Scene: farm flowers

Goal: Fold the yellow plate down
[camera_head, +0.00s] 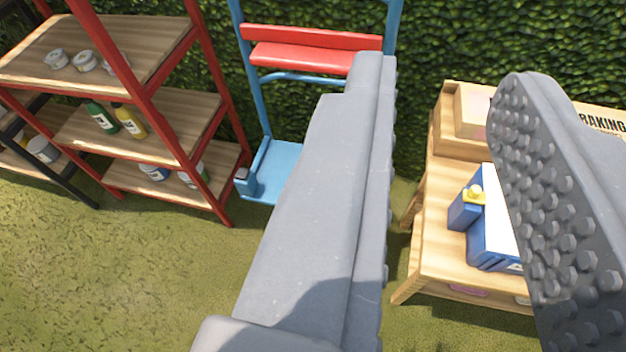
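I see no plate that is clearly yellow. The only yellow parts in view are a small yellow cap or knob (474,194) on a blue box on the wooden table, and a yellow bottle on the red shelf. A blue frame (262,100) with red slats (312,50) and a flat blue plate (283,165) low down stands against the hedge, partly behind my left finger. My gripper (443,80) is open, its two grey fingers wide apart with nothing between them. The right finger hides part of the table.
A red shelf rack (150,108) with wooden boards holds grey rings, a green bottle (100,115), a yellow bottle (130,120) and tins. A wooden table (430,250) at right carries boxes and a blue-and-white container (490,240). Open grass (120,270) lies lower left.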

